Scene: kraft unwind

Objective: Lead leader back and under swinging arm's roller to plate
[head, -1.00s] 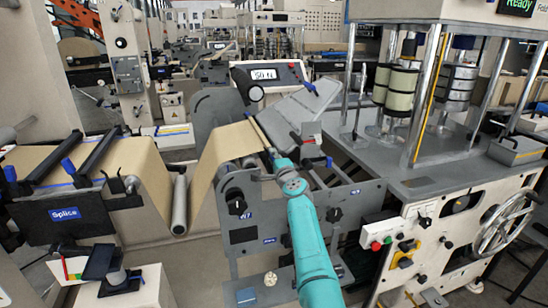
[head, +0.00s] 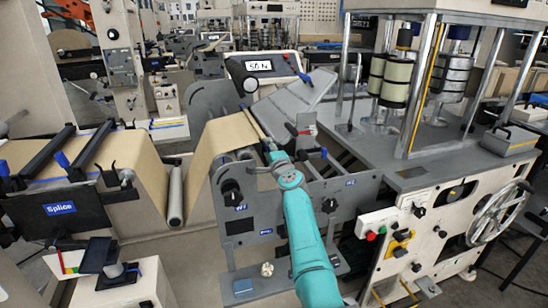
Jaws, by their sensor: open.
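The brown kraft web (head: 145,157) comes off the splice table, dips around a grey roller (head: 176,196), and rises over the rollers of the grey-plated stand. Its leading end (head: 243,128) lies at the top of the stand, along a thin pale edge strip. My gripper (head: 268,146) is at the near end of that edge, at the end of my teal arm. Its fingers are small and partly hidden, so contact with the web is unclear. A sloped grey plate (head: 294,105) lies just behind and to the right. I cannot make out the swinging arm's roller for certain.
The splice table (head: 60,208) is at the left. A grey-topped machine (head: 415,160) with posts, rolls and a handwheel (head: 500,213) fills the right. A console reading "50 N" (head: 262,66) stands behind the stand. Small levers rise near my gripper.

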